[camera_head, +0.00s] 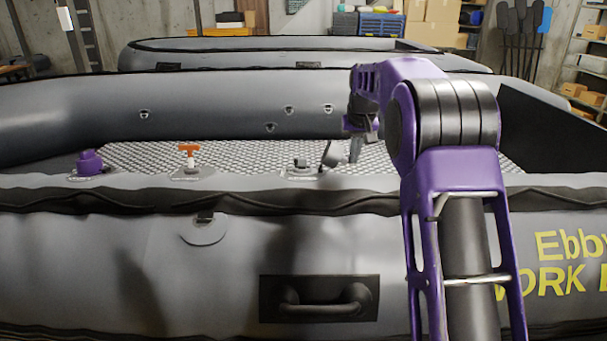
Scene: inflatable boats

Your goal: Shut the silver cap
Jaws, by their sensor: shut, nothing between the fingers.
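The silver cap (332,153) appears as a small grey disc tipped up on edge at the right side of a low valve fitting (301,166) on the near tube of the grey boat. It looks open, away from the fitting's top. My gripper (354,150) is just right of the cap, pointing down, and is shut with nothing in it. Whether the fingertips touch the cap cannot be told. My purple arm covers the tube to the right of it.
On the same tube, a purple knob (90,163) and an orange T-handle (189,154) stand to the left. A black carry handle (320,299) is on the boat's near side. A second boat (300,46) lies behind. The checkered boat floor (240,155) is clear.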

